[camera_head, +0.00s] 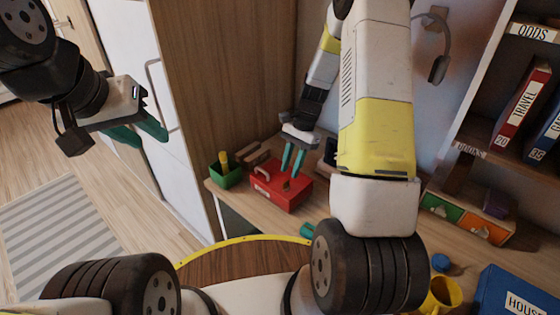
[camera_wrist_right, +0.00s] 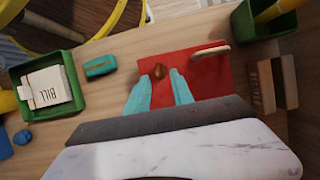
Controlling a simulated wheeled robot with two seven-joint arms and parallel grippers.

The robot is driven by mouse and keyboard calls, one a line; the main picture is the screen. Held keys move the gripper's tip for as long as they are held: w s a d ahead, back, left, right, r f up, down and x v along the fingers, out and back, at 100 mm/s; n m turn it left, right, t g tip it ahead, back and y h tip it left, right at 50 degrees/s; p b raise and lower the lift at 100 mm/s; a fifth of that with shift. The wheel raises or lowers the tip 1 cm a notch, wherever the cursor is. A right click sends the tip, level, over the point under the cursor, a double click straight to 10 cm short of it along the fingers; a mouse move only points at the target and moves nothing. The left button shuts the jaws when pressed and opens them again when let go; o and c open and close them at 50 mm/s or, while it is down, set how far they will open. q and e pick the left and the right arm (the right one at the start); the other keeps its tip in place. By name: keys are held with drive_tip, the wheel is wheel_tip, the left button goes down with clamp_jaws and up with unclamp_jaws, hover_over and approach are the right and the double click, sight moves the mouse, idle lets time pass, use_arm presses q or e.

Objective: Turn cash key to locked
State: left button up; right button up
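The red cash box (camera_head: 270,194) stands on the desk, with a pale handle on its left side in the head view. It also shows in the right wrist view (camera_wrist_right: 208,75). A small brown-gold key (camera_wrist_right: 160,70) is on the box's face, between and just beyond my right fingertips. Whether they touch it cannot be told. My right gripper (camera_head: 293,160) points down over the box, its teal fingers apart; they also show in the right wrist view (camera_wrist_right: 164,82). My left gripper (camera_head: 142,132) is open and empty, away from the desk at the left.
A green pot (camera_head: 226,177) stands left of the box, and wooden blocks (camera_wrist_right: 273,85) lie beside it. A teal item (camera_wrist_right: 100,66) and a green tray (camera_wrist_right: 48,112) with a BILL card lie on the box's other side. A wooden cabinet panel (camera_head: 220,85) rises behind the pot.

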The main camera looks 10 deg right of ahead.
sight(283, 186)
drive_tip(key=shift+x, duration=2.2)
clamp_jaws()
